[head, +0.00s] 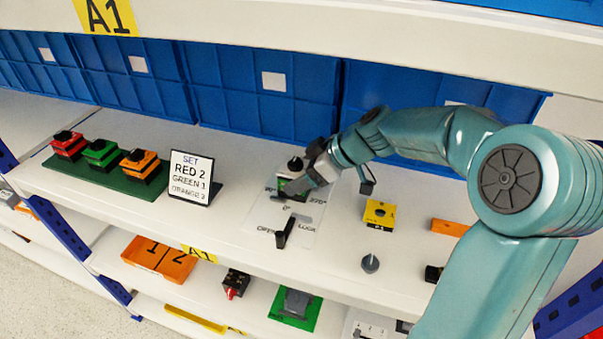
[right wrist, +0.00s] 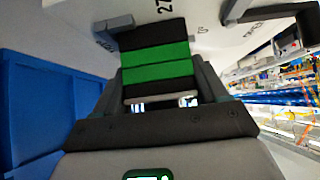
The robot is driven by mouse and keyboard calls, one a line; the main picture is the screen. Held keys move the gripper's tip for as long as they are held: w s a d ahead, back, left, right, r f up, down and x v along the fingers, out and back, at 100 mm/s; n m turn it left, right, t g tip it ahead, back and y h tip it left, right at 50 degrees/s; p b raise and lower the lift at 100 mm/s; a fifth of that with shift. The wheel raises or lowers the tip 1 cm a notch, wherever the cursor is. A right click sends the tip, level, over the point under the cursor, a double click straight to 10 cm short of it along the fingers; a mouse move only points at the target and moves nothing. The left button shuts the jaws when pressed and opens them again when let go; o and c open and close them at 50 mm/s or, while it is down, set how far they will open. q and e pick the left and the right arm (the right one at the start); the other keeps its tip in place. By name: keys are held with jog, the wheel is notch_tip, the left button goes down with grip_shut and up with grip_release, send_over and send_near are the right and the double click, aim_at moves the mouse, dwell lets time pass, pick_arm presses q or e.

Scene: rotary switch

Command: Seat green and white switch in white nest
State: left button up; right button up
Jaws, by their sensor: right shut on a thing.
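My right gripper (head: 308,178) is shut on the green and white switch (head: 283,186), over the back part of the white nest plate (head: 262,217). In the right wrist view the switch (right wrist: 158,68) shows black and green bands with a pale edge, between the gripper's fingers (right wrist: 160,85). Its black knob (head: 295,163) points up in the head view. The plate bears degree marks and the words OPEN and LOCK, with a black lever (head: 285,232) at its front. The gripper hides part of the switch; whether it touches the nest cannot be told. My left gripper is not in view.
Red, green and orange switches stand on a green board (head: 105,172) at left, beside a sign (head: 191,177). A yellow block (head: 379,214), a grey knob piece (head: 370,263) and an orange block (head: 449,228) lie right. Blue bins (head: 262,88) line the back.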

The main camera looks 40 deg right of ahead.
jog(key=o, duration=1.2)
jog(key=shift+w+f, duration=0.1)
jog(key=shift+s, duration=0.2)
jog(key=shift+d+r, duration=0.15)
jog(key=shift+r, duration=0.15)
jog(key=b+v, duration=0.1)
jog(key=v, duration=1)
jog(key=shift+s, duration=0.2)
jog(key=shift+d+r, duration=0.1)
jog(key=shift+r, duration=0.05)
